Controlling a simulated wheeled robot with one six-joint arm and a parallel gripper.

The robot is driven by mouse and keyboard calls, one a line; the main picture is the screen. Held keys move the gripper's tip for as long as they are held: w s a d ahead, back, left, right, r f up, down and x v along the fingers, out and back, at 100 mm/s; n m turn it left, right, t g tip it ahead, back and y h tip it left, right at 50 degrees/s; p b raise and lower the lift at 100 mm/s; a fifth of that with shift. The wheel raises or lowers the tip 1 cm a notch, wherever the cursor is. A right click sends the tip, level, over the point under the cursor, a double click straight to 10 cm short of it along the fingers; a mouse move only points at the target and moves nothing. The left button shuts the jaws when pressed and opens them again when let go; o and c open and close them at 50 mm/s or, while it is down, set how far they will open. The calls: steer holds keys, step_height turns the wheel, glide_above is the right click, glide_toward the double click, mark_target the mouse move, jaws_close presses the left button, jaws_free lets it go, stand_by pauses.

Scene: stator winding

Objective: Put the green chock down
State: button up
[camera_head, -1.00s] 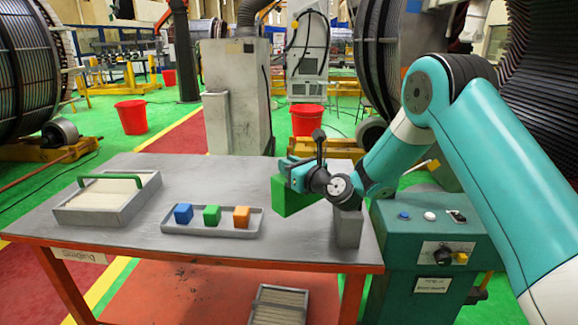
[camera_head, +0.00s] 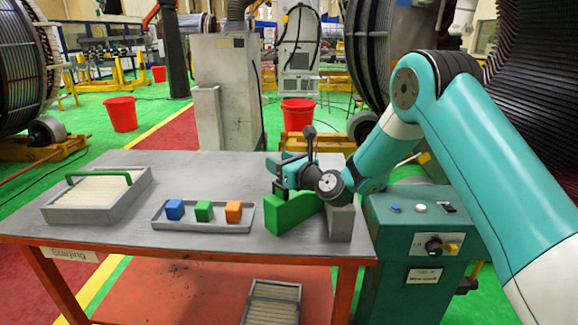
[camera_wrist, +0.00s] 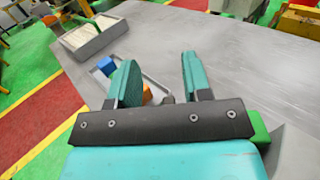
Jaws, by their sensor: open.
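The green chock (camera_head: 291,214) is a plain green block at the right part of the grey table (camera_head: 110,229), beside a grey block (camera_head: 340,222). It appears to rest on the tabletop; its far side is partly hidden by my gripper. My gripper (camera_head: 277,172) is just above and behind the chock, its jaws apart. In the wrist view my gripper (camera_wrist: 160,72) shows two teal fingers spread with nothing between them. A bit of green, likely the chock (camera_wrist: 259,131), shows behind the right end of the gripper body there.
A grey tray (camera_head: 203,227) holds a blue cube (camera_head: 175,209), a green cube (camera_head: 204,211) and an orange cube (camera_head: 234,212). A box with a green handle (camera_head: 98,178) stands at the left. A control cabinet (camera_head: 420,250) adjoins the right edge. The middle back of the table is clear.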

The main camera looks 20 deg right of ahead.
steer(key=b+v, duration=0.5)
steer(key=v, duration=0.7)
steer(key=s+a+r+n+g+y, duration=0.1)
steer(key=s+a+r+n+g, duration=0.1)
steer(key=s+a+n+g, duration=0.65)
steer(key=s+a+r+n+g+y, duration=0.1)
steer(key=s+a+n+g+y, duration=0.3)
steer(key=s+n, duration=0.8)
steer(key=s+d+f+n+g+h, duration=0.1)
steer(key=s+d+n+g+h, duration=0.2)
steer(key=s+n+h, duration=0.6)
steer(key=s+d+n, duration=0.2)
steer(key=s+n, duration=0.1)
steer(key=n, duration=0.5)
steer(key=shift+s+d+f, duration=0.2)
steer(key=shift+s+f, duration=0.1)
steer(key=shift+r+g, duration=0.1)
steer(key=shift+g, duration=0.15)
